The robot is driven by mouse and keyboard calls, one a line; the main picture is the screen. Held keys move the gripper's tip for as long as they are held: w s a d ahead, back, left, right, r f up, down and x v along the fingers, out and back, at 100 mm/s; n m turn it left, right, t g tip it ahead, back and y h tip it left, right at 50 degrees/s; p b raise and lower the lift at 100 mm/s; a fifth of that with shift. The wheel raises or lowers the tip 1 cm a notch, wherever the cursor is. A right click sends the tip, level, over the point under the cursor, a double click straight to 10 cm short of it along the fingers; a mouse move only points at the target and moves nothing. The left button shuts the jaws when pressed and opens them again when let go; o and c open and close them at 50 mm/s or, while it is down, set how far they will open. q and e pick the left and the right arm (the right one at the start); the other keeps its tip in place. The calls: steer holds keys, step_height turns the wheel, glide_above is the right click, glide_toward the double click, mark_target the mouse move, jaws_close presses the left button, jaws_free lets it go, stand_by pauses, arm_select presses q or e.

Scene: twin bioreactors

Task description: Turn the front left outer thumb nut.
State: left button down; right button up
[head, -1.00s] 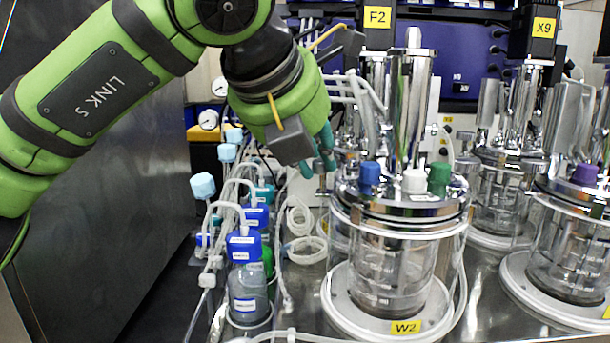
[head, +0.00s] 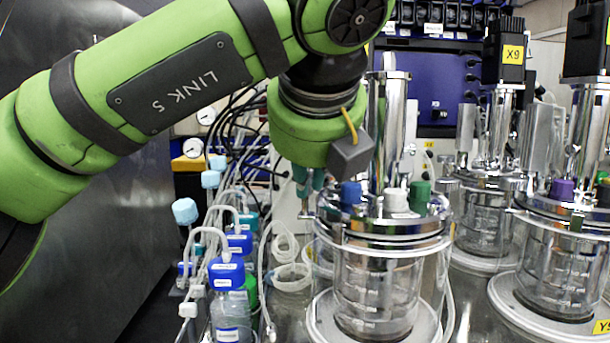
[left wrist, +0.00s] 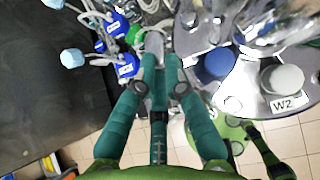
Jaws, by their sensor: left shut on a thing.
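The front left bioreactor vessel (head: 375,285) is glass with a shiny metal lid; blue, white and green caps stand on it. My left gripper (head: 309,186) has teal fingers, pointing down at the left rim of this lid, beside the blue cap (head: 350,194). The front left outer thumb nut (head: 307,211) shows only as a small metal piece under the fingertips. My right gripper is not in view.
Blue-capped bottles (head: 227,274) with white tubing stand close to the left of the vessel. Tall metal fittings (head: 385,140) rise from the lid just right of my gripper. More vessels (head: 560,260) stand at the right. A dark panel (head: 90,270) fills the far left.

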arm_select(q)
steer(key=shift+w+a+r, duration=0.1)
steer(key=shift+a, duration=0.05)
steer(key=c, duration=1.1)
jaws_free()
steer(key=shift+w, duration=0.1)
steer(key=shift+c, duration=0.2)
steer(key=shift+w+f, duration=0.4)
steer(key=shift+w, duration=0.15)
steer(key=v, duration=1.2)
steer(key=shift+a, duration=0.1)
